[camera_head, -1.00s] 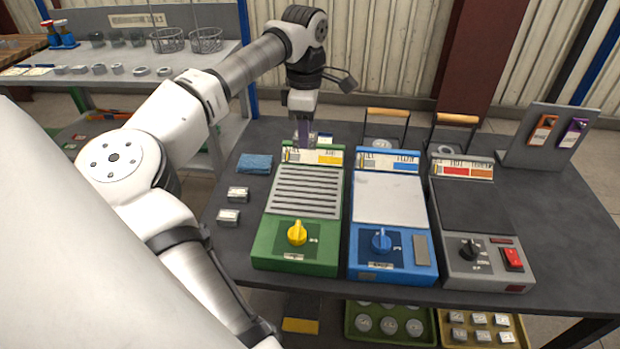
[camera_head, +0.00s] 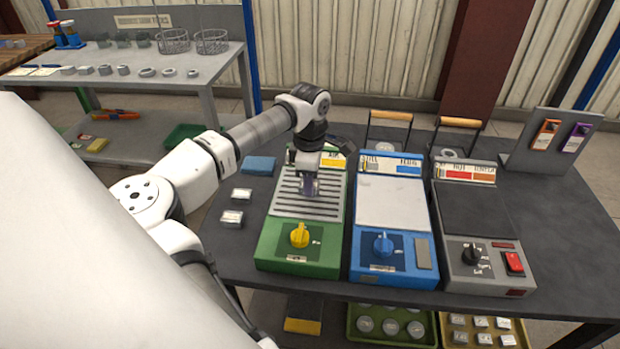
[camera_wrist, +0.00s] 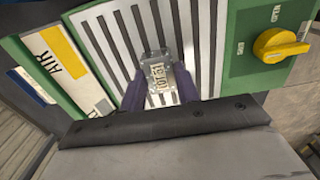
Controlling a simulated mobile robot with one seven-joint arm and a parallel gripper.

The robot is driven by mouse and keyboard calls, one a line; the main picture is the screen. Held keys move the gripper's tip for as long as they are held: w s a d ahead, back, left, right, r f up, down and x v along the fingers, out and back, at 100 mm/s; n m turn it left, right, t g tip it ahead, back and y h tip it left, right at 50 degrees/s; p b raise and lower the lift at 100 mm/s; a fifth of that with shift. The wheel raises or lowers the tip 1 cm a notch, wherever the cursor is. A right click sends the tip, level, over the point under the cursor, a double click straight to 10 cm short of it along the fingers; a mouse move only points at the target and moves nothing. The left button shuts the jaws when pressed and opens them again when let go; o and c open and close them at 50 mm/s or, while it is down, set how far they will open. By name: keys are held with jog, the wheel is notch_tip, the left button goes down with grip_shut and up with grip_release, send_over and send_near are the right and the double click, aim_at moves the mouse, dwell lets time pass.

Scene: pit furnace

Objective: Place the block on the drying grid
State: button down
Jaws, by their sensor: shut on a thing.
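The drying grid is the slotted metal top (camera_head: 292,204) of the green unit, which has a yellow knob (camera_head: 299,235) at its front. My gripper (camera_head: 308,190) is over the middle of the grid, pointing down. In the wrist view its purple fingers (camera_wrist: 160,92) are shut on a small metal block (camera_wrist: 157,70) with dark markings on its face. The slats (camera_wrist: 190,35) of the grid show right behind the block. I cannot tell whether the block touches the slats. In the head view the block is mostly hidden by the fingers.
Two similar metal blocks (camera_head: 232,217) lie on the dark table left of the green unit, near a blue cloth (camera_head: 258,165). A blue unit (camera_head: 390,205) and a grey unit (camera_head: 475,215) stand to the right. A shelf (camera_head: 190,78) with baskets is at the back left.

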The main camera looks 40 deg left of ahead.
jog(key=shift+f, duration=0.1)
jog(key=c, duration=1)
grip_release()
jog(key=shift+c, duration=0.2)
notch_tip(320, 180, up, 12)
jog(key=shift+b, duration=0.4)
